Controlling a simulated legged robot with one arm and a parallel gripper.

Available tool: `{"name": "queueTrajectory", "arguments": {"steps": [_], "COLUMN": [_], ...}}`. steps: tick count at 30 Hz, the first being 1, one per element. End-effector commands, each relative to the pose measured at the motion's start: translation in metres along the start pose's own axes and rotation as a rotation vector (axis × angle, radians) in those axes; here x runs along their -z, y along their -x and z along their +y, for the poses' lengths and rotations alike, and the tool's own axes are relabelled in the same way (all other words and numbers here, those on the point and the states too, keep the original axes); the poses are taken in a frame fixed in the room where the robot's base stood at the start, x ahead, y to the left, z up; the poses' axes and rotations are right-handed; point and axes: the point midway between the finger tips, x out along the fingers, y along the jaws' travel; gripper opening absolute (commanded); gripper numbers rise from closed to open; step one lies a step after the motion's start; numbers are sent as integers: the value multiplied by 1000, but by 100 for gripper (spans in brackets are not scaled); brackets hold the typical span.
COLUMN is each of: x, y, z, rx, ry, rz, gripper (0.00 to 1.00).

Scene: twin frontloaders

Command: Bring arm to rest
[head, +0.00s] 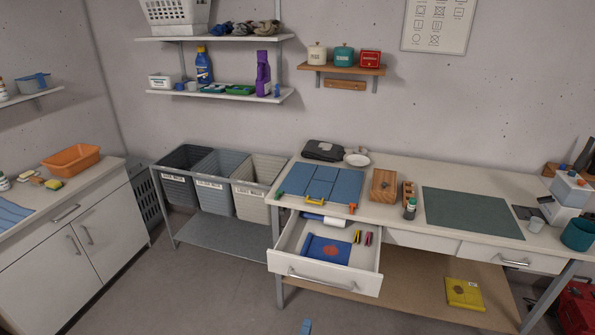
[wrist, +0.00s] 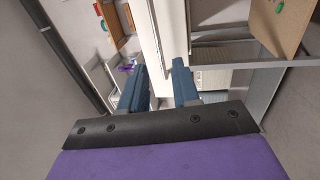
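My gripper (wrist: 160,84) shows in the wrist view as two blue fingers standing apart beyond a black plate and a purple body. The gap between the fingers is empty; only background shows through it. In the head view, a small blue piece (head: 306,327) at the bottom edge matches the colour of my fingers; the rest of my arm is out of that view. My gripper touches nothing that I can see.
An open drawer (head: 324,278) juts from the workbench (head: 450,175), holding a blue item. Three laundry bins (head: 213,185) stand to its left. A white cabinet (head: 80,240) with an orange basin (head: 71,160) is at left. The floor (head: 215,290) between is clear.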

Motion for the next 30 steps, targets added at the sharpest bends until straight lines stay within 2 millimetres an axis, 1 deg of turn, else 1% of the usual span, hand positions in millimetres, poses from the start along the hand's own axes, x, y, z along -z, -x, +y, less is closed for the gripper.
{"name": "queueTrajectory", "arguments": {"steps": [5,9,13,18,23,26,30], "x": [12,28,42,60,72,77,78], "y": [-22,-46,-64,-82,-90,-92,-87], "z": [5,12,22,45,74,95,127], "rx": [89,225,355,514,663,754,881], "ry": [-108,-255,-388,-550,-684,-758,-842], "rz": [-30,-68,-99,-133,-164,-183,-213], "gripper": [31,31,31,31,31,31,31]}}
